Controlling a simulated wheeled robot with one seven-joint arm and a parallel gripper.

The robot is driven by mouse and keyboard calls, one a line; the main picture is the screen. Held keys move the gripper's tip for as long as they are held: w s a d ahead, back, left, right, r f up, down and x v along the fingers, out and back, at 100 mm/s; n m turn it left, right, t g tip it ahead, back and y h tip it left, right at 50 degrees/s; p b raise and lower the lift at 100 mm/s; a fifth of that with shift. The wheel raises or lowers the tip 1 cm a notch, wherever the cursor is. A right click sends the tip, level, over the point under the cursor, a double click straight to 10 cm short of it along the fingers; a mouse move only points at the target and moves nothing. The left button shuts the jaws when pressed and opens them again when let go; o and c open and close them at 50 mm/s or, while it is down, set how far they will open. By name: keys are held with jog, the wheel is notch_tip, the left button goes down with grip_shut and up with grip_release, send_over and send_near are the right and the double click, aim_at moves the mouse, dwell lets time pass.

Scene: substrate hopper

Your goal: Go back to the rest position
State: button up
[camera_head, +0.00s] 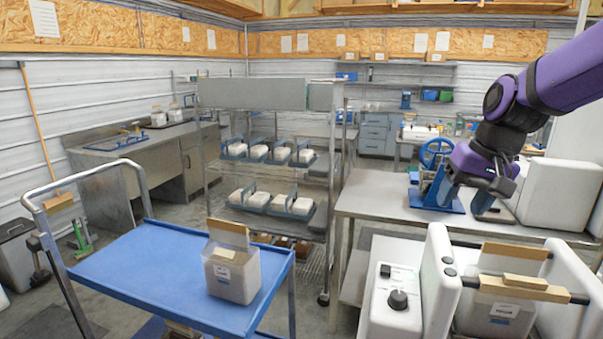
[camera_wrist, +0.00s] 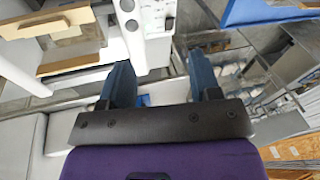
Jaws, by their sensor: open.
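My gripper (camera_head: 466,197) hangs from the purple arm at the right of the head view, above the metal table (camera_head: 375,197). In the wrist view my gripper (camera_wrist: 161,72) shows two dark blue fingers spread apart. Nothing is between them. A clear bin with a tan board standing in it (camera_head: 231,273) sits on the blue cart (camera_head: 150,265), well away from the gripper. A white machine (camera_head: 438,285) with a black knob stands at the lower right. A labelled container (camera_head: 492,318) and wooden pieces (camera_head: 514,284) are between its white panels.
A blue-wheeled device (camera_head: 436,153) stands on the metal table close to my gripper, partly hidden behind it. A white box (camera_head: 560,192) is to the right. A wire rack (camera_head: 330,185) holds several white-filled trays. Floor shows between the cart and the left counter (camera_head: 95,152).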

jog(key=s+d+r+n+t+h, duration=0.1)
jog(key=s, duration=0.8)
jog(key=s+r+t+h, duration=0.1)
jog(key=s+r+t, duration=0.1)
jog(key=s, duration=0.7)
jog(key=shift+s+d+r+n, duration=0.2)
jog(key=shift+s+d+n, duration=0.2)
dwell(0.8)
